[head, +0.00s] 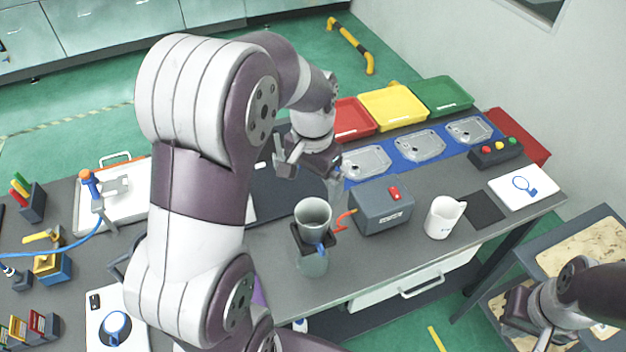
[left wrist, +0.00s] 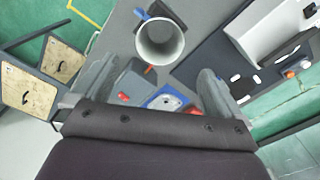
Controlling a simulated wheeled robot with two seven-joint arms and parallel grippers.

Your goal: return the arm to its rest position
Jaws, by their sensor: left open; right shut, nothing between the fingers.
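My left arm rises through the middle of the head view and bends over the workbench (head: 400,255). My left gripper (head: 309,172) is open and empty above the bench, behind the grey cup (head: 313,214). In the left wrist view, its two fingers (left wrist: 155,88) stand wide apart with nothing between them, and the cup (left wrist: 160,42) lies beyond them. My right gripper (head: 530,325) is at the lower right by the wooden-topped cart, partly hidden by its own arm; it is shut and empty.
A grey box with a red button (head: 382,207) and a white jug (head: 443,217) stand right of the cup. Red, yellow (head: 393,107) and green bins line the back. Lidded trays rest on a blue mat. Tools and small racks (head: 52,266) crowd the left. A cart (head: 583,247) stands right.

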